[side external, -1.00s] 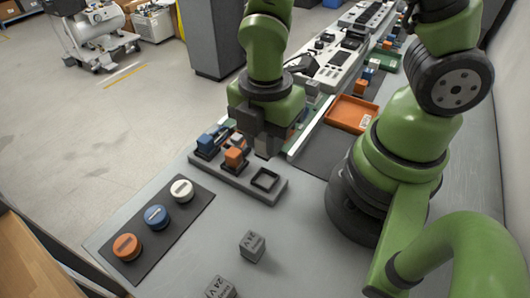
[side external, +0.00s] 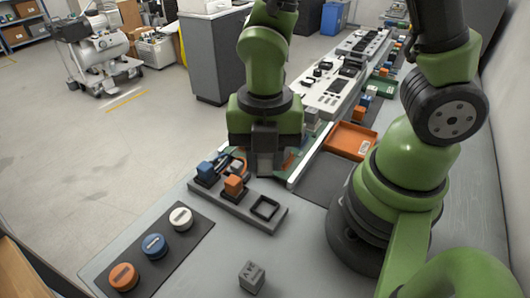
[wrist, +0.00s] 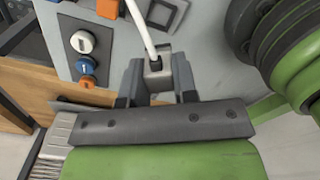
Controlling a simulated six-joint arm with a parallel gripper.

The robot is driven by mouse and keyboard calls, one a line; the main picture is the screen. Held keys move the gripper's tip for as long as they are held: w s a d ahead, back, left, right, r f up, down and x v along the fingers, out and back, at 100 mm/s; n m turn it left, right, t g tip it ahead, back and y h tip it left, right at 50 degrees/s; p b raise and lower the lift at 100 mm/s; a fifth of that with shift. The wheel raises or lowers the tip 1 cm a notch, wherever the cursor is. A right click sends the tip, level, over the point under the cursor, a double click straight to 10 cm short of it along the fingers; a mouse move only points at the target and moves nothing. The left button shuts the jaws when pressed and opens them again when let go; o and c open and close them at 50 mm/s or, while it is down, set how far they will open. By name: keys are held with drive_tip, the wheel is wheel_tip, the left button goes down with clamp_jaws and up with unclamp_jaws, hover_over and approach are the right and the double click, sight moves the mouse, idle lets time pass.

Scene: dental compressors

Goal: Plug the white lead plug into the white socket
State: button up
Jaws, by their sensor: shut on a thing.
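My gripper (wrist: 154,82) is shut on the white lead plug (wrist: 155,66), which looks greyish between the fingers in the wrist view. A white lead (wrist: 141,28) runs from it to the top edge. In the side view my gripper (side external: 269,172) is behind the right part of the grey rack; the plug cannot be made out there. The white socket (side external: 180,218), a round white piece with a dark slot, sits on a dark panel at front left, well apart from my gripper. It also shows at upper left in the wrist view (wrist: 82,42).
The rack (side external: 215,192) holds a blue plug (side external: 205,170), an orange plug (side external: 233,184) and an empty square holder (side external: 265,208). Blue (side external: 154,245) and orange (side external: 123,277) sockets share the panel. A grey cube (side external: 252,277) stands in front; an orange tray (side external: 352,140) lies behind.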

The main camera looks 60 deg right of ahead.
drive_tip(key=n, duration=1.1)
drive_tip(key=shift+n, duration=0.4)
drive_tip(key=m, duration=1.8)
